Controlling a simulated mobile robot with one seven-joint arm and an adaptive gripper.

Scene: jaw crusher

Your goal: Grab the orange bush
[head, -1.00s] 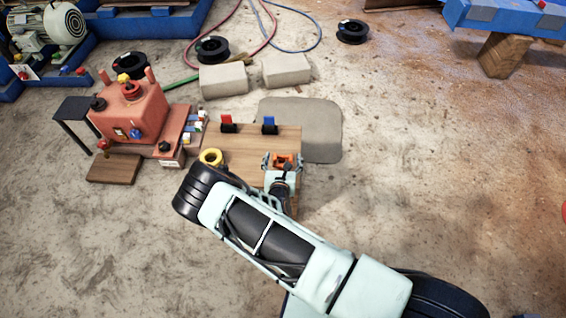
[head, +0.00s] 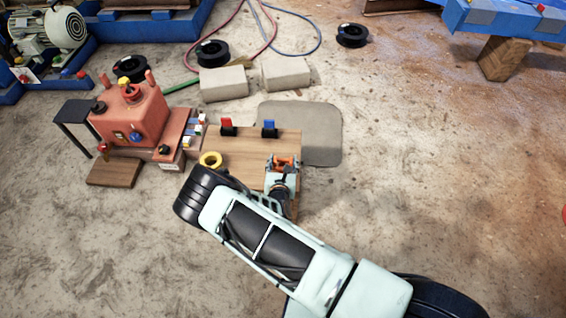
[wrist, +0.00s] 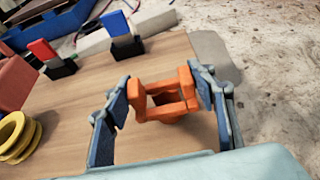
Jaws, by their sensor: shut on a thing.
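The orange bush (head: 285,160) is a blocky orange piece with an open middle at the right part of the wooden board (head: 235,148). It also shows in the wrist view (wrist: 163,112). My gripper (head: 283,163) is shut on it, with one blue-padded finger on its left side and one on its right, as the wrist view (wrist: 160,97) shows. I cannot tell whether the bush still rests on the board.
A yellow ring (head: 210,160) lies left of my gripper on the board. A red block (head: 227,125) and a blue block (head: 269,127) stand in black holders near its back edge. A red machine (head: 130,113) stands at left.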

